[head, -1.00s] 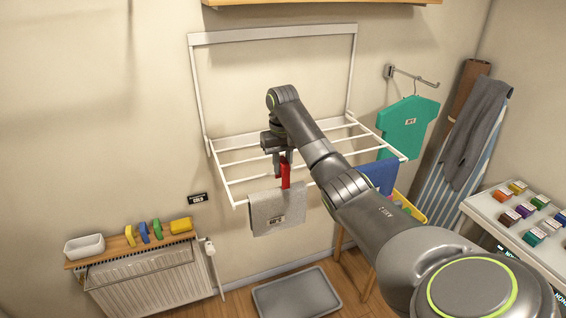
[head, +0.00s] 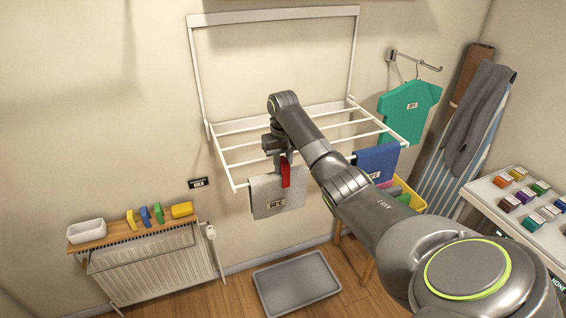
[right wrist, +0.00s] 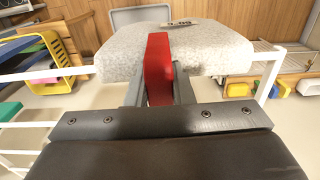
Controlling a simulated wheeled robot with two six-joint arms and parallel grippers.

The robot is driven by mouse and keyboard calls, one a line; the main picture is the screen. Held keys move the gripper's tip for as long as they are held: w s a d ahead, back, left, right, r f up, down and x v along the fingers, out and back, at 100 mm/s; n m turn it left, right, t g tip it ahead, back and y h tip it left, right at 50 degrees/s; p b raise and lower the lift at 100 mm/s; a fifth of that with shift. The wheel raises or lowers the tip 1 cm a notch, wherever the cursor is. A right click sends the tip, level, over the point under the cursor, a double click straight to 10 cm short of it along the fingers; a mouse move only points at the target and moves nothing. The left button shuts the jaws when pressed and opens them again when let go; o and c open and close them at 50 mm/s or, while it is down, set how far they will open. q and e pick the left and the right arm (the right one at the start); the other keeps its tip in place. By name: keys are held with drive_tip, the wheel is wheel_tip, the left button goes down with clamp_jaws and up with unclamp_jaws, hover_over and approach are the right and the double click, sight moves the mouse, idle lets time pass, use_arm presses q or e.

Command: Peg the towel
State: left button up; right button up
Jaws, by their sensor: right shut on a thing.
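A grey towel (head: 265,202) with a label hangs over the front bar of the white drying rack (head: 238,165), left of its middle. My right gripper (head: 279,160) is above the towel's top edge, shut on a red peg (head: 286,175). The peg overlaps the towel's upper part in the head view. In the right wrist view the peg (right wrist: 158,62) stands between the fingers, in front of the speckled towel (right wrist: 112,58). Whether its jaws grip the cloth and bar is hidden. My left gripper is not in view.
A blue cloth (head: 377,162) hangs on the rack to the right, near my right arm. A green shirt (head: 408,110) hangs on a wall hook. A radiator (head: 155,265) with a shelf is at lower left, a grey tray (head: 297,284) on the floor below.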

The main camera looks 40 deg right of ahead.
drive_tip(key=shift+s+a+f, duration=0.1)
drive_tip(key=shift+s+f, duration=0.1)
drive_tip(key=shift+f, duration=0.25)
drive_tip(key=o, duration=0.9)
drive_tip(key=shift+s+f, duration=0.1)
drive_tip(key=shift+s, duration=0.05)
drive_tip(key=shift+o, duration=0.5)
drive_tip(key=shift+w+a+r+p, duration=0.2)
drive_tip(key=shift+r+p, duration=0.3)
drive_tip(key=shift+r, duration=0.05)
drive_tip(key=shift+w, duration=0.1)
drive_tip(key=shift+f, duration=0.1)
